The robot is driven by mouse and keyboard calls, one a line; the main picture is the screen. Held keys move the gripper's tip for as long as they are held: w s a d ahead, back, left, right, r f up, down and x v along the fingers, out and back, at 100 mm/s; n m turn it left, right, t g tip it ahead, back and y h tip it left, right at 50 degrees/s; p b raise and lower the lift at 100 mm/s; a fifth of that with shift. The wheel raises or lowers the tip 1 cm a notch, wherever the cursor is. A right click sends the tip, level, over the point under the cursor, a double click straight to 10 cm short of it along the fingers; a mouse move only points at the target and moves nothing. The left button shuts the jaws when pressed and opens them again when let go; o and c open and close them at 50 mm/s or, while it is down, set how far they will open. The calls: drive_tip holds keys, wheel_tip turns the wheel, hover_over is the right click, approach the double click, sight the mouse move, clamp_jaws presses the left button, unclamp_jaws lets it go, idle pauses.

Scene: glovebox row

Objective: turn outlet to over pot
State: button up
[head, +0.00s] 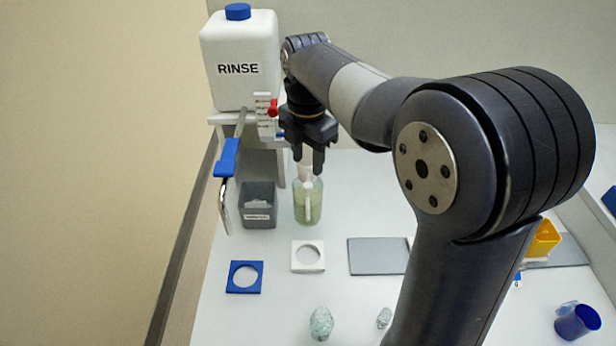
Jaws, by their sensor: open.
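The outlet is a bent metal spout (223,206) below a blue lever (226,157), at the left by the rinse tank (240,68). Its tip hangs down at the table's left edge, left of a grey labelled bin (258,210). My gripper (308,166) points down, open, right of the outlet and apart from it. Its fingers are just above or around the white top of an item in a clear jar of greenish liquid (315,207); I cannot tell which. Which vessel is the pot is not clear; a blue cup (577,322) lies at the far right.
A red-tipped part (273,108) and white tags (263,116) are close beside my gripper. Blue (233,285) and white (298,267) ring plates, a grey plate (376,257) and glassy lumps (321,324) lie in front. A yellow container (543,238) is at right.

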sight(308, 185)
wheel_tip(308, 185, down, 7)
drive_tip(key=shift+f, duration=0.1)
drive_tip(key=shift+c, duration=0.5)
clamp_jaws()
